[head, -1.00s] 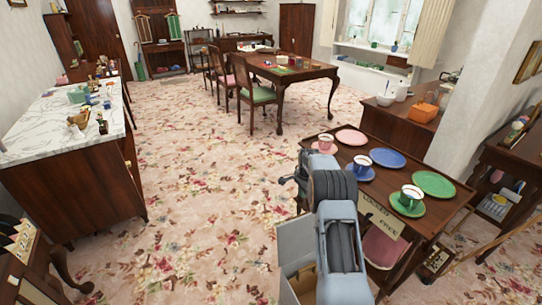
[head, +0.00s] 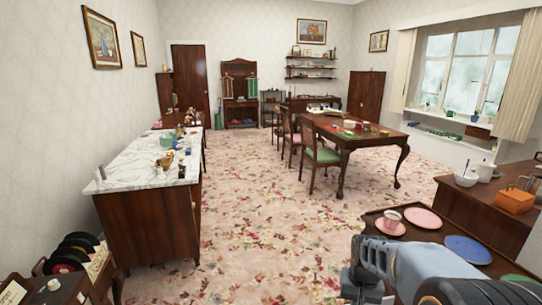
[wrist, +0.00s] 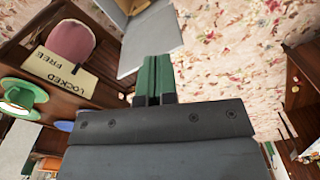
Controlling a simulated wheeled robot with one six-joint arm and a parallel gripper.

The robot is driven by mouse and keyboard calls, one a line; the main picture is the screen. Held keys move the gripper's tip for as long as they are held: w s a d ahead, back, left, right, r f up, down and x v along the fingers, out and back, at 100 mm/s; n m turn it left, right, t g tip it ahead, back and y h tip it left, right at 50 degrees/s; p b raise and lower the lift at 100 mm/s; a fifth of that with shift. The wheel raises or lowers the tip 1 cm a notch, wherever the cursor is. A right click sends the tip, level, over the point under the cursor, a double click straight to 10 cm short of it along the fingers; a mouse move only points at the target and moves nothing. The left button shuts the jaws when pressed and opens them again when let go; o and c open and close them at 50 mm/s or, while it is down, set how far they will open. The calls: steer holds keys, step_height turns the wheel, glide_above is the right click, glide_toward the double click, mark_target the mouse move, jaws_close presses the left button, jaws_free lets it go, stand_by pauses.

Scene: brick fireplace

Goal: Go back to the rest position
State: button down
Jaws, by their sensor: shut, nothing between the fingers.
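The task names no object apart from my own arm. My gripper (wrist: 152,80) shows in the wrist view with its two green-faced fingers together and nothing between them. In the head view my arm reaches in from the lower right, with its end low in the picture in front of the tea table (head: 497,262). The fingertips cannot be made out there. In the wrist view a sign reading "LOCKED" and "FREE" (wrist: 62,73) and a pink seat-like shape (wrist: 72,40) lie to the left of the fingers.
A marble-topped cabinet (head: 125,178) stands left. A dining table (head: 345,141) with chairs stands further back. The flowered carpet between is clear.

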steer(key=s+a+r+n+t+p, duration=0.2)
steer(key=s+a+r, duration=0.3)
steer(key=s+r, duration=0.5)
steer(key=shift+s+a+r+n+t+p, duration=0.3)
steer(key=shift+s+r+n+t+p, duration=0.1)
steer(key=shift+r+t+p, duration=0.45)
